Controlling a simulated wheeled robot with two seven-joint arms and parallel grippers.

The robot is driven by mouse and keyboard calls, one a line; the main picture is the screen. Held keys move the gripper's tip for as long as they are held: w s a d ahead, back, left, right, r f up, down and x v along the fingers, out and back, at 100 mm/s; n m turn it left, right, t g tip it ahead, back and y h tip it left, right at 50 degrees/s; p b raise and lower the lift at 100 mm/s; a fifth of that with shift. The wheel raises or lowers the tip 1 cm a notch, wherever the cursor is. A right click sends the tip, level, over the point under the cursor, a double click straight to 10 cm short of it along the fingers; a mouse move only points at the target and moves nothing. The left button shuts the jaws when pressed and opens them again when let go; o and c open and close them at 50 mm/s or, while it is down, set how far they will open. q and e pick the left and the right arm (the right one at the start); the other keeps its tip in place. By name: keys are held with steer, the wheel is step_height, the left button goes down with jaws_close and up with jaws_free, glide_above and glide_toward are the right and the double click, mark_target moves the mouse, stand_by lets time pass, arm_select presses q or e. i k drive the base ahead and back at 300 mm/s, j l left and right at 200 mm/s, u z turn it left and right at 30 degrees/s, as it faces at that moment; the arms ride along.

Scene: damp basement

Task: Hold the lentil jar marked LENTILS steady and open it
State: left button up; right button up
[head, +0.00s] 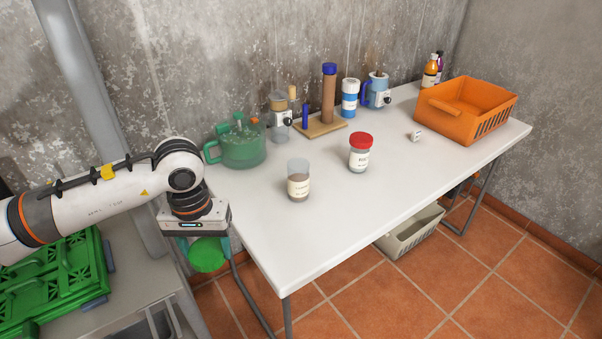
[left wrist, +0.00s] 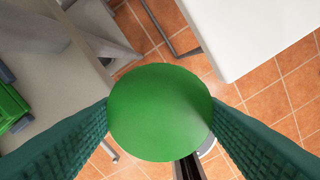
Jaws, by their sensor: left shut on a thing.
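The jar with a paper label (head: 298,184) stands upright on the white table, near its left front part. It has no lid on it and holds brownish contents; its label is too small to read surely. My left gripper (head: 205,248) is shut on a round green lid (head: 208,256), off the table's left end and apart from the jar. In the left wrist view the green lid (left wrist: 160,112) sits between the two textured fingers. A second jar with a red lid (head: 360,153) stands to the right of the open jar. My right gripper is not in view.
The white table (head: 330,230) is clear at its front. An orange basket (head: 467,110) is at right; green crates (head: 60,275) are at left.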

mark_target(298, 168)
steer(key=i+l+z, duration=0.15)
steer(key=l, duration=0.3)
steer(key=i+l+z, duration=0.2)
steer(key=i+l, duration=0.15)
steer(key=i+l+z, duration=0.15)
steer(key=l, duration=0.35)
steer(key=i+j+z, duration=0.25)
steer(key=i, duration=0.25)
steer(key=i+j+z, duration=0.3)
steer(key=i+j, duration=0.05)
steer(key=i, duration=0.1)
